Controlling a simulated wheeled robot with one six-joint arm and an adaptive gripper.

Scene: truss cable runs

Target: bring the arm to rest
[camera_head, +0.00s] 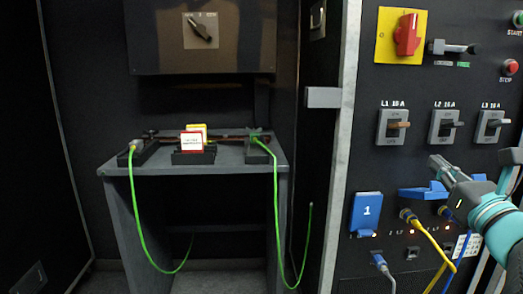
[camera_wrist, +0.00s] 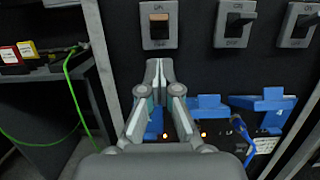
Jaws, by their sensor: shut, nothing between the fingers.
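My gripper (camera_head: 438,163) is at the right of the head view, in front of the dark control panel (camera_head: 400,90). It points up and to the left, below the row of breaker switches. In the wrist view, my gripper (camera_wrist: 158,68) has its fingertips together with nothing between them, below a breaker with a tan lever (camera_wrist: 159,26). The fingers hide part of the blue covers behind them. I cannot tell how far the fingertips are from the panel.
A red rotary switch (camera_head: 407,35) and a lever handle (camera_head: 455,47) stick out above. Below are a blue cover marked 1 (camera_head: 366,212) and a yellow cable (camera_head: 430,236). At left, a grey table (camera_head: 112,170) carries small holders and a green cable (camera_head: 137,215).

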